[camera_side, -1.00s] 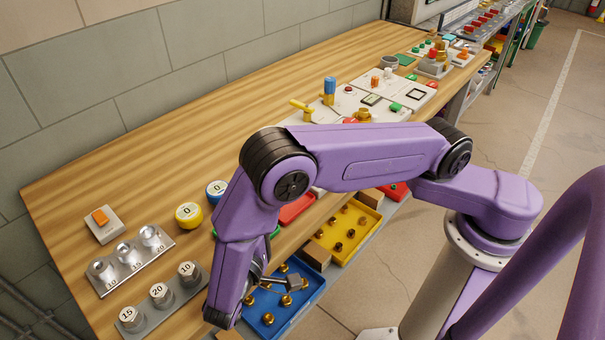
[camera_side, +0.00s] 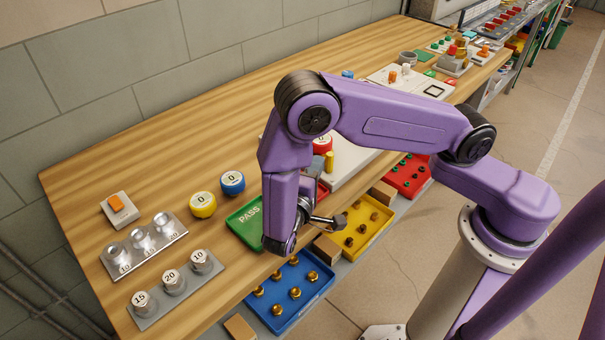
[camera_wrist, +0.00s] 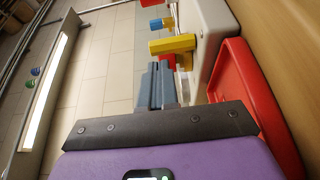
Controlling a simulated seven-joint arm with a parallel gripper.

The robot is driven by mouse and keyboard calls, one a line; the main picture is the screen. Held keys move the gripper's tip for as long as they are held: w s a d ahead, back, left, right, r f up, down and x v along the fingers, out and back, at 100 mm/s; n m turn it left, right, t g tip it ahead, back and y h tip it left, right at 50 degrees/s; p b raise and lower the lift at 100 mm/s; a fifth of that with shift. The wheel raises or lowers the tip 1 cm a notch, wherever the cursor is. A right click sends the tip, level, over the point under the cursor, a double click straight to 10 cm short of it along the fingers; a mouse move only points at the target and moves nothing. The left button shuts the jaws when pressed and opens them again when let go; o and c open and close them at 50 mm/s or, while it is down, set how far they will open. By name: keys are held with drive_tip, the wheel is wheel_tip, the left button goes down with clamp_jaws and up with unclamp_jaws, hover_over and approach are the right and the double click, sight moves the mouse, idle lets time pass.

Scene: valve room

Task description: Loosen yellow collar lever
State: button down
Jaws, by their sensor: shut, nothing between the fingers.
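The yellow lever (camera_wrist: 172,44) shows in the wrist view as a short bar sticking out from the pale panel (camera_wrist: 218,30), a little beyond my fingertips. In the side view, a yellow upright part (camera_side: 329,162) beside a red round part (camera_side: 322,145) shows just behind my arm; most of the lever's fixture is hidden there. My gripper (camera_wrist: 163,85) is shut and empty, its grey fingers pointing towards the lever with no visible contact. In the side view, my gripper (camera_side: 335,220) is over the bench's front edge, near the trays.
A blue handle (camera_wrist: 160,23) stands beyond the yellow lever. A red tray (camera_wrist: 250,85) lies close along the right of my fingers. The green PASS tray (camera_side: 242,222), blue tray (camera_side: 308,301) and yellow tray (camera_side: 372,238) are near my arm. The bench's back left is clear.

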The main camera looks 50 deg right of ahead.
sight(331, 159)
drive_tip(key=shift+s+d, duration=0.15)
drive_tip(key=shift+d, duration=0.15)
drive_tip(key=shift+s+d, duration=0.1)
drive_tip(key=shift+s+d+n+t+y, duration=0.15)
drive_tip(key=shift+n+t+y, duration=0.15)
drive_tip(key=shift+n+t, duration=0.15)
drive_tip(key=shift+s+d+t, duration=0.1)
drive_tip(key=shift+s+t, duration=0.05)
drive_tip(key=shift+t, duration=0.2)
drive_tip(key=shift+s+d+n+t+y, duration=0.35)
drive_tip(key=shift+n+t+y, duration=0.15)
drive_tip(key=shift+n+t, duration=0.15)
drive_tip(key=shift+s+d+n+t+y, duration=0.2)
drive_tip(key=shift+d+n+t+y, duration=0.1)
drive_tip(key=shift+n+t+y, duration=0.3)
drive_tip(key=shift+s+d, duration=0.4)
drive_tip(key=shift+d, duration=0.45)
drive_tip(key=shift+s+d, duration=0.35)
drive_tip(key=shift+d, duration=0.45)
drive_tip(key=shift+s+d, duration=0.15)
drive_tip(key=shift+d, duration=1.85)
